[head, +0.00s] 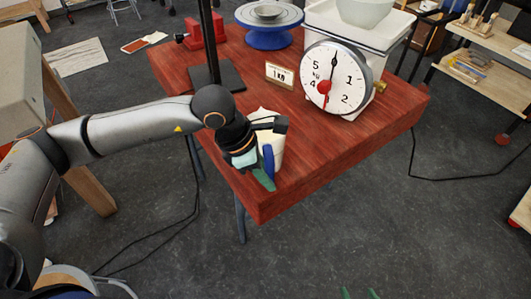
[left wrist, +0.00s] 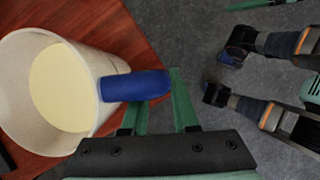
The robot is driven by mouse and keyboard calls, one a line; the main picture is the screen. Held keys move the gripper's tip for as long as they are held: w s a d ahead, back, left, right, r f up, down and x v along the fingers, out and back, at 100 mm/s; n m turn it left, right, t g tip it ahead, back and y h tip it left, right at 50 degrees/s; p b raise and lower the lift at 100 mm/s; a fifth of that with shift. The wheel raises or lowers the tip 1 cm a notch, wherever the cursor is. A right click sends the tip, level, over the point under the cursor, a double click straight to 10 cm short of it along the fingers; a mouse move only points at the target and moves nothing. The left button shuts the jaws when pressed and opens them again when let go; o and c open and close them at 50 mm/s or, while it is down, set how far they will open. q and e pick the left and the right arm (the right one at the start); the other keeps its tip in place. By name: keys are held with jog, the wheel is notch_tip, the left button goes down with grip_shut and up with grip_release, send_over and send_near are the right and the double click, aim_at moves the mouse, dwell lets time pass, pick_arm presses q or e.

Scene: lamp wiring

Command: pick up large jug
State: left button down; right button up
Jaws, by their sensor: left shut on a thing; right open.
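The large jug (head: 277,142) is whitish with a blue handle (head: 268,161). It is near the front left corner of the red-brown table, partly hidden by my left gripper (head: 262,178). In the left wrist view I look into the jug (left wrist: 107,68) and see a pale yellow inside or content. My left gripper, with green fingers (left wrist: 162,98), is shut on the blue handle (left wrist: 135,86). I cannot tell whether the jug's base touches the table. My right gripper (head: 360,294) shows only its green fingertips at the bottom edge, apart and empty.
The table's right front is clear.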

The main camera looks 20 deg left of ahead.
pick_arm(q)
jog(key=shift+s+f, duration=0.2)
jog(key=shift+r, duration=0.15)
jog(key=shift+w, duration=0.1)
